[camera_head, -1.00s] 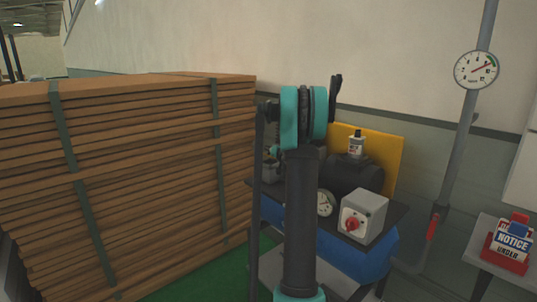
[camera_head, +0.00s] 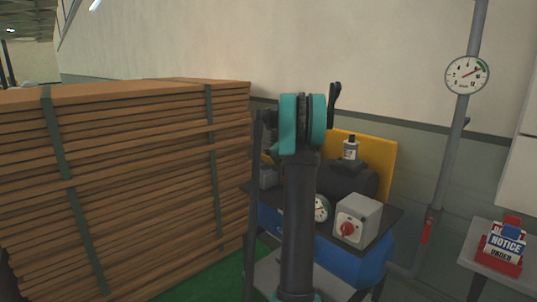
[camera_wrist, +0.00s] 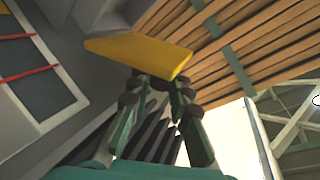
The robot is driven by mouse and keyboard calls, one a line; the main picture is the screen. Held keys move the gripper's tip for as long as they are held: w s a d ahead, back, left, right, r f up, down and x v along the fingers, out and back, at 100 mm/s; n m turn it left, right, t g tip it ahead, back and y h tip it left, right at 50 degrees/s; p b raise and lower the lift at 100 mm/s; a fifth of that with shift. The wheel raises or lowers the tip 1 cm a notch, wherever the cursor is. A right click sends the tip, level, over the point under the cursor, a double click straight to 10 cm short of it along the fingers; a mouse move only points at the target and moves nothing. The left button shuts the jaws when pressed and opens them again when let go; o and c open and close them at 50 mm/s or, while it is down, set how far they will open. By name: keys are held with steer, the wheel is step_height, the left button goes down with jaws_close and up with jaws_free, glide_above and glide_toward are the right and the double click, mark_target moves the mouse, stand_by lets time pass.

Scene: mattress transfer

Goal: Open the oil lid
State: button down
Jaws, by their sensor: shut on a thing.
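A yellow flat piece (camera_wrist: 140,55) is at the fingertips of my gripper (camera_wrist: 155,80) in the wrist view. The fingers are close together, shut on its near edge. I cannot tell whether this piece is the oil lid. In the head view a small white bottle-like part with a dark top (camera_head: 350,148) stands upright on the dark compressor (camera_head: 348,182). My arm stands in front of the machine in the head view, and my gripper cannot be made out there.
A tall strapped stack of brown boards (camera_head: 130,185) fills the left. A yellow panel (camera_head: 380,160) stands behind the compressor, and a grey box with a red knob (camera_head: 358,218) is in front.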

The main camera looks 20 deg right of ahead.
steer(key=c, duration=1.4)
jaws_free()
